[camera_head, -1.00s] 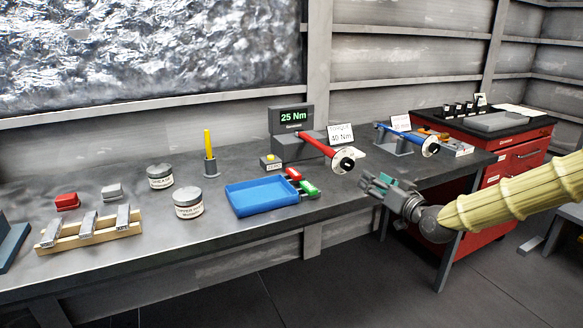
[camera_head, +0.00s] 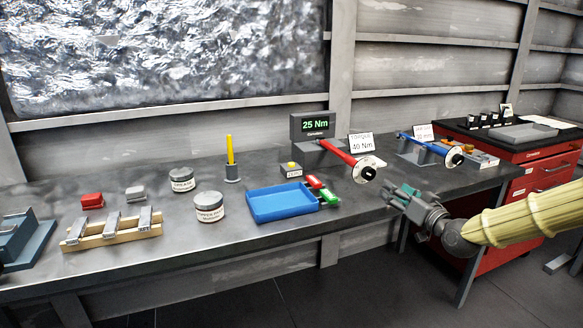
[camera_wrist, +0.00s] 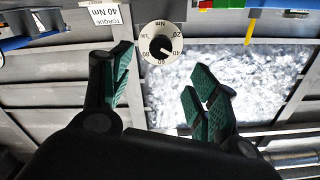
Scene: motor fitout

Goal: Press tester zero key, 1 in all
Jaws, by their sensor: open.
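The tester (camera_head: 313,129) stands at the back of the bench, its display reading 25 Nm. The zero key is a small grey box with a yellow button (camera_head: 292,165), left of the tester's foot. A red torque wrench (camera_head: 340,151) reaches from the tester to a round white dial, which also shows in the wrist view (camera_wrist: 161,44). My gripper (camera_head: 398,193) is open and empty, in front of the bench, right of the zero key and well apart from it. In the wrist view my green-padded fingers (camera_wrist: 165,85) are spread. The zero key is not clearly seen there.
A blue tray (camera_head: 284,217) and red and green blocks (camera_head: 328,197) lie in front of the zero key. A yellow rod in a holder (camera_head: 231,172) and two tins (camera_head: 209,207) stand left. A blue wrench (camera_head: 425,143) and card (camera_head: 361,143) are at right.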

